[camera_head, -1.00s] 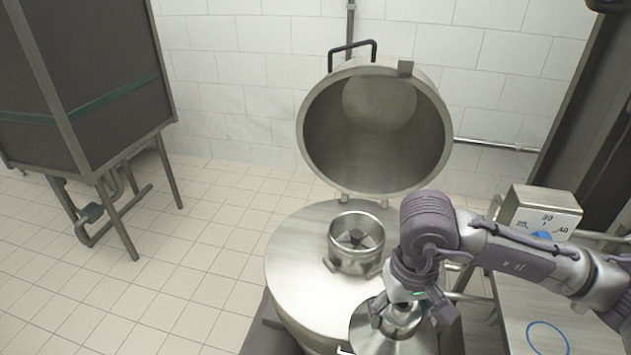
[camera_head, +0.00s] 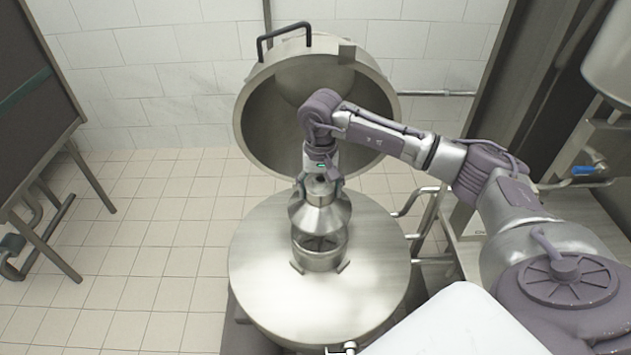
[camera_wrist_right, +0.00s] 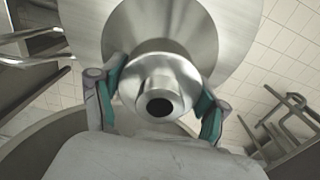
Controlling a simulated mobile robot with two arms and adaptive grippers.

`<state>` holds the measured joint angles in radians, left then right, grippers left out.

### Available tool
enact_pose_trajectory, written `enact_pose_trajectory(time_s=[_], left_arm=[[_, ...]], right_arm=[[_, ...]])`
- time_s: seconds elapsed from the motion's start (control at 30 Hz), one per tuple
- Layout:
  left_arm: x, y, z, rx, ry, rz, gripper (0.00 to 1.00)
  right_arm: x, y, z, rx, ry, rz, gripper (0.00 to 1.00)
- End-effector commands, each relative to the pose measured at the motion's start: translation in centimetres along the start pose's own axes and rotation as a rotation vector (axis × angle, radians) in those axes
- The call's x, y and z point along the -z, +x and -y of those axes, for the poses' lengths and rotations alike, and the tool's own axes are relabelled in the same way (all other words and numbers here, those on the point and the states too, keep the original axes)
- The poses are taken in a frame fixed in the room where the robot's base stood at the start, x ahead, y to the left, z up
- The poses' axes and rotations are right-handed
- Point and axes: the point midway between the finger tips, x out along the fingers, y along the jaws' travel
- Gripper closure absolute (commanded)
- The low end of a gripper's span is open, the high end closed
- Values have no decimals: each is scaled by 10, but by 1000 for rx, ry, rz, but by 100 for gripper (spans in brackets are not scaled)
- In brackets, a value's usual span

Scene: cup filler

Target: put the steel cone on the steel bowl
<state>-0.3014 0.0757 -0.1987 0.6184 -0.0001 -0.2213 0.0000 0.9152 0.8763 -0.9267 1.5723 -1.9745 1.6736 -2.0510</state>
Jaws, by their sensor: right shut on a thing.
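The steel cone (camera_head: 320,216) is upright, with its wide end down, directly over the steel bowl (camera_head: 321,262) in the head view. In the right wrist view the gripper (camera_wrist_right: 158,100) has a finger on each side of the neck of the cone (camera_wrist_right: 155,72). The bowl stands on the round steel top, and its front wall and part of its inside show below the cone. I cannot tell whether the cone touches the bowl's rim. My left gripper is not in view.
The round steel top (camera_head: 255,270) is clear around the bowl. A large open round lid (camera_head: 262,125) stands tilted up behind it. Bent steel pipes (camera_head: 425,225) are at its right. A dark cabinet on legs (camera_head: 35,110) is at the far left.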

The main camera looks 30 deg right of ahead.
Motion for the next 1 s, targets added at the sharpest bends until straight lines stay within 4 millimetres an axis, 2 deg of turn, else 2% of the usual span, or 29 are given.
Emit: enact_pose_trajectory(time_s=[0.1, 0.27, 0.6, 0.77, 1.0], left_arm=[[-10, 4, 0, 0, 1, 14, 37], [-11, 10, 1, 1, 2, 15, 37], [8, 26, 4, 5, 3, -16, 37], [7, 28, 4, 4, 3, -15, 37], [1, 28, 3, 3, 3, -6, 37]], right_arm=[[0, 6, 1, 3, -1, -1, 96], [0, 20, 1, 3, -1, -1, 96], [0, 55, 1, 3, -1, -1, 96], [0, 63, 1, 3, -2, -2, 96], [0, 64, 1, 3, -2, -3, 96]])
